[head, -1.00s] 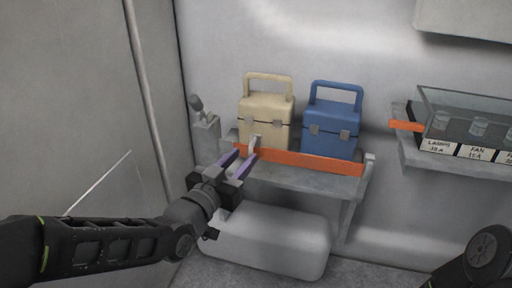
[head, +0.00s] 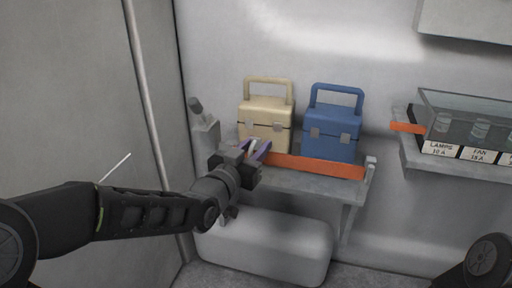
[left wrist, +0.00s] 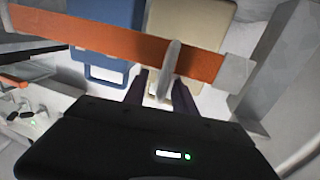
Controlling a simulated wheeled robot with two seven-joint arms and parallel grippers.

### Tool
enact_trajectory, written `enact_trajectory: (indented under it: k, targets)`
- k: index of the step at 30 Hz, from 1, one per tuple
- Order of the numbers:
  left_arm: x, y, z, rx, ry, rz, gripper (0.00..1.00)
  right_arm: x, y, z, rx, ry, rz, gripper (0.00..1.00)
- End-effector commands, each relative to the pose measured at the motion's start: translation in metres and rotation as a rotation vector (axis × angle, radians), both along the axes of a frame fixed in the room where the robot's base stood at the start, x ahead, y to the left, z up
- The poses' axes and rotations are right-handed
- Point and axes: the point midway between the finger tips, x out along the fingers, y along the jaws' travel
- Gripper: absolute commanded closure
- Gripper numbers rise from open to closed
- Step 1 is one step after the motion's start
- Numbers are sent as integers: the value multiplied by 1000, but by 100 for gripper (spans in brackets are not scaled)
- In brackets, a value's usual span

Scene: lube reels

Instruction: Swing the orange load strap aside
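The orange load strap (head: 315,166) runs straight across the front of the shelf, before a cream case (head: 266,110) and a blue case (head: 332,130). A pale grey handle (left wrist: 168,72) stands out from the strap near its cream-case end. My left gripper (head: 254,148) is at this handle, its purple fingers open on either side. The left wrist view shows the strap (left wrist: 120,45), with the handle between the parted fingers and gaps beside it. In the head view my gripper hides the strap's left end. My right gripper is out of view.
The grey shelf (head: 300,181) has a post at its right end and a grey bracket (head: 205,132) at its left. A pale rounded tank (head: 265,245) lies below. A clear-fronted fuse box (head: 470,120) stands on another shelf at right.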

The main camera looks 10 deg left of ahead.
Motion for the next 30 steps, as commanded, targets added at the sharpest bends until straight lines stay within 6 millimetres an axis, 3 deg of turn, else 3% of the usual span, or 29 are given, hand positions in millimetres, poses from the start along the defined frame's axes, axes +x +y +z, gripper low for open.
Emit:
enact_trajectory:
  k: [2, 14, 30]
  targets:
    - [0, 0, 0, 0, 0, 0, 68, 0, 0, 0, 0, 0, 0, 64]
    - [-1, -1, 0, 1, 0, -3, 100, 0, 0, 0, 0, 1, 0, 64]
    - [-1, -4, 0, 3, 0, -9, 100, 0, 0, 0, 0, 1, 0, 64]
